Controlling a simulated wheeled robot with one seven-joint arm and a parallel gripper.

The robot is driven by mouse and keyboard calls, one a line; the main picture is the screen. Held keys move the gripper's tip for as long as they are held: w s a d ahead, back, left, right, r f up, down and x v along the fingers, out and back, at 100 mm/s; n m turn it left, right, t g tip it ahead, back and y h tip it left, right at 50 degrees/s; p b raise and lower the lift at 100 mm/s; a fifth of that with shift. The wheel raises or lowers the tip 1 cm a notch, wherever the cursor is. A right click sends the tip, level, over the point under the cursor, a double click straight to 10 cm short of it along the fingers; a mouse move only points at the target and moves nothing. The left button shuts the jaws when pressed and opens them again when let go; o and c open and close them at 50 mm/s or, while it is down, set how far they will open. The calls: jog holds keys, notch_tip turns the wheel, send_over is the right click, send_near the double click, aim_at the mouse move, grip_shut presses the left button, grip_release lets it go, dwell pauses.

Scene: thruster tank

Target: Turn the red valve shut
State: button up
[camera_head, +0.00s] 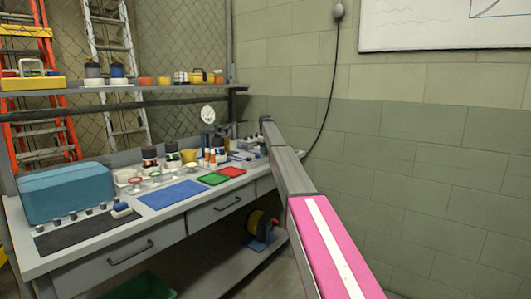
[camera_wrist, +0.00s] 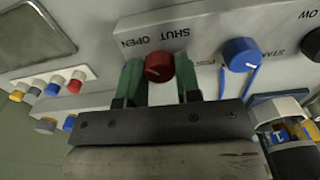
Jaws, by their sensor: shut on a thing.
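The red valve (camera_wrist: 159,66) is a round knob on a pale grey panel (camera_wrist: 215,28) in the wrist view. The words OPEN and SHUT are printed above it, OPEN to the left and SHUT to the right. A small pale mark shows on the knob's face, but its exact direction is hard to read. My gripper (camera_wrist: 158,76) has one green finger on each side of the knob and is shut on it. In the head view my arm reaches to the far end of the bench, and the gripper and valve cannot be made out.
A blue knob (camera_wrist: 241,54) sits close to the right of the valve. Several coloured plugs (camera_wrist: 56,83) stick out at the left, and a jar-like container (camera_wrist: 287,125) is at the lower right. The bench (camera_head: 110,238) holds trays and bottles. A wall (camera_head: 430,150) stands right of my arm.

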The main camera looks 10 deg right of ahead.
jog(key=m, duration=0.8)
jog(key=shift+m, duration=0.3)
jog(key=m, duration=0.4)
jog(key=shift+m, duration=2.6)
jog(key=o, duration=0.9)
jog(key=shift+r, duration=0.1)
